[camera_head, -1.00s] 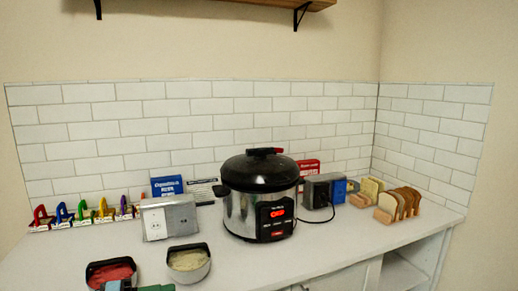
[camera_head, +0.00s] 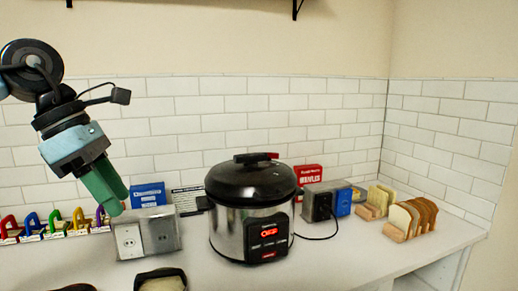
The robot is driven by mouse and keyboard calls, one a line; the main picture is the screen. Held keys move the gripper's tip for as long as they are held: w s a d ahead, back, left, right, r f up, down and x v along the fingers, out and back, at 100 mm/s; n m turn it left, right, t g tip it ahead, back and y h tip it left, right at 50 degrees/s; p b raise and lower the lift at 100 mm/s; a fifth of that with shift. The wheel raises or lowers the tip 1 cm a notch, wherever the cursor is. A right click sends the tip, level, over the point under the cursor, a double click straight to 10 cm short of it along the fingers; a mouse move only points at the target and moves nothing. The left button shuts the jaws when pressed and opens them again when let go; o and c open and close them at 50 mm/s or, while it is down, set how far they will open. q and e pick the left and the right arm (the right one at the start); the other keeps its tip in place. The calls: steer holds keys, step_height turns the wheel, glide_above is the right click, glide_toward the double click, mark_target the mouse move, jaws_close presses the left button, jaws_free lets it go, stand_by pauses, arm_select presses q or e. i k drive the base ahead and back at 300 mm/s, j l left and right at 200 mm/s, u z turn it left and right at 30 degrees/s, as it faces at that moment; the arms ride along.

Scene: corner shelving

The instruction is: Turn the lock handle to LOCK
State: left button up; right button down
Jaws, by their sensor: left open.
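A pressure cooker (camera_head: 228,231) with a steel body and black lid stands on the counter in the middle. Its lock handle (camera_head: 256,157) sits on top of the lid, black with a red end pointing right. Any LOCK marking is too small to read. The front panel (camera_head: 269,240) shows a lit red display. My left gripper (camera_head: 120,204) has green fingers pointing down and right, left of the cooker and apart from it, above and in front of the outlet box. It is open and empty. My right gripper is out of view.
A grey outlet box (camera_head: 146,233) stands left of the cooker. Bowls (camera_head: 162,279) sit at the front edge. Right of it are a dark box (camera_head: 318,202) with a cord and bread slices in racks (camera_head: 408,219). Coloured clips (camera_head: 56,222) line the left. Space above the lid is clear.

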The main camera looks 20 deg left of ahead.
mark_target(251, 160)
steer(key=i, duration=1.55)
